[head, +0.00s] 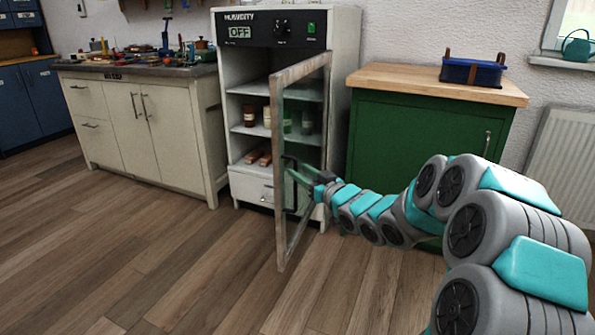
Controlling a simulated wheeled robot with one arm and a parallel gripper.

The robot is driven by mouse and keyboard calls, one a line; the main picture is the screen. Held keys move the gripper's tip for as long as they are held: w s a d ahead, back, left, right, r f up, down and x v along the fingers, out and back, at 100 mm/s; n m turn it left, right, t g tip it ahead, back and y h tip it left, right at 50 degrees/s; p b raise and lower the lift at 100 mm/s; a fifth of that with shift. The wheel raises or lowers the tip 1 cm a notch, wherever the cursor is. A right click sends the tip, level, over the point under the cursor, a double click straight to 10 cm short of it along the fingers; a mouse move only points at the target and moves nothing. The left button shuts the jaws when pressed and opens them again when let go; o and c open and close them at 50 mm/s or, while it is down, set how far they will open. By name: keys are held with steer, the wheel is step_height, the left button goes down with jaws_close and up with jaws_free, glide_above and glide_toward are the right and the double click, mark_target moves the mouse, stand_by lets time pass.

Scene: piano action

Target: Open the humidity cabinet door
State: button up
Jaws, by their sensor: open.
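The humidity cabinet (234,135) is a white upright unit with a black top panel reading HUMIDITY and OFF. Its framed glass door (279,170) stands swung out toward me, hinged at the right, so the left part of the interior is exposed. My gripper (303,183) is at the door's lower half, on its right side, close to a dark handle (291,198) seen at the door. The jaws are open. The glass and frame partly hide the fingertips, and I cannot tell whether they touch the door.
Shelves inside hold jars (249,114) and brown blocks (257,157). A white counter (170,135) with tools stands left. A green cabinet (425,135) with a blue bin (470,71) stands right, near my arm. The wooden floor (140,250) in front is clear.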

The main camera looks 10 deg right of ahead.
steer(key=v, duration=0.5)
steer(key=s+d+f+m+g+h, duration=0.2)
steer(key=s+d+f+g+h, duration=0.25)
steer(key=s, duration=0.35)
steer(key=s+d+f+m+g+h, duration=0.25)
steer(key=s+f+g+h, duration=0.2)
steer(key=s, duration=0.45)
steer(key=s+a+g, duration=0.1)
steer(key=s+g, duration=0.2)
steer(key=s, duration=0.7)
steer(key=s+a+f+m+g, duration=0.1)
steer(key=s+a+g, duration=0.1)
steer(key=s, duration=0.9)
steer(key=s+a+f+g, duration=0.1)
steer(key=s+g, duration=0.2)
steer(key=s, duration=0.8)
steer(key=shift+a+g, duration=0.3)
steer(key=shift+a, duration=0.05)
